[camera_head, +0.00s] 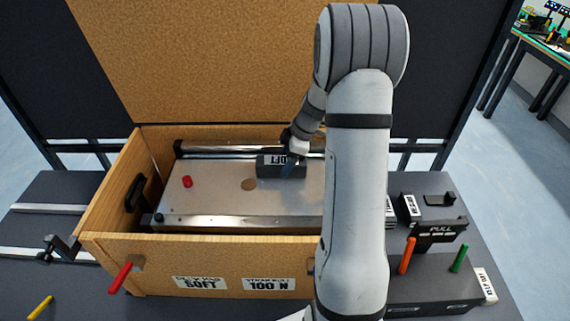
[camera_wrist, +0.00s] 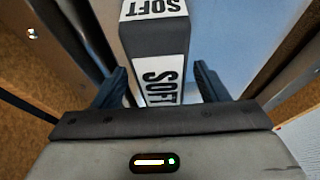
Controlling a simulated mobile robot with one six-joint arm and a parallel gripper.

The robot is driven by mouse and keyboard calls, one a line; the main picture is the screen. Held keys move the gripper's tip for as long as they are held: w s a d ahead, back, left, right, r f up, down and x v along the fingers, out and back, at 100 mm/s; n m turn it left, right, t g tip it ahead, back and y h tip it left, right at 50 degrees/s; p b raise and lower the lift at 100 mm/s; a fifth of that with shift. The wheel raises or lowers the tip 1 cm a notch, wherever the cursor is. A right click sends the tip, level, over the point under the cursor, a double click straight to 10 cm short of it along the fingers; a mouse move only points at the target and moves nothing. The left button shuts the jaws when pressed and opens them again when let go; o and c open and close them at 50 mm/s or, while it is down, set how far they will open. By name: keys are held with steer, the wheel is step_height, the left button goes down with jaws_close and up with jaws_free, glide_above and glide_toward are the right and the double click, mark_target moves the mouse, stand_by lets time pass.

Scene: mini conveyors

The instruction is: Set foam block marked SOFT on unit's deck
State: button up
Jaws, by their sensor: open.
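The dark grey foam block (camera_head: 270,168) with a white SOFT label rests on the metal deck (camera_head: 215,205) of the unit inside the wooden box. In the wrist view the block (camera_wrist: 157,42) shows SOFT labels on two faces. My gripper (camera_head: 292,160) is at the block's right end in the head view. In the wrist view my gripper (camera_wrist: 160,85) is open, with one dark finger on each side of the block. A gap shows beside the right finger; contact at the left finger is hard to tell.
The wooden box (camera_head: 210,249) has walls around the deck. A red knob (camera_head: 187,181) stands on the deck's left part, near a round tan spot (camera_head: 249,184). A PULL fixture (camera_head: 440,234) with orange and green pegs stands at the right. My arm hides the deck's right end.

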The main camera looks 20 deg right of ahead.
steer(key=b+v, duration=0.1)
steer(key=v, duration=0.8)
steer(key=shift+d+r, duration=0.1)
steer(key=shift+r, duration=0.1)
steer(key=shift+s+r, duration=0.15)
steer(key=shift+r, duration=0.1)
steer(key=s+a+r+m+h, duration=0.2)
steer(key=s+a+r+m, duration=0.35)
steer(key=s+a, duration=0.5)
steer(key=s+a+m+t+h, duration=0.1)
steer(key=s+a+m, duration=0.3)
steer(key=s+m, duration=0.4)
steer(key=s+h, duration=0.1)
steer(key=s, duration=0.3)
steer(key=shift+s+f, duration=0.2)
steer(key=shift+f, duration=0.15)
steer(key=shift+c, duration=0.6)
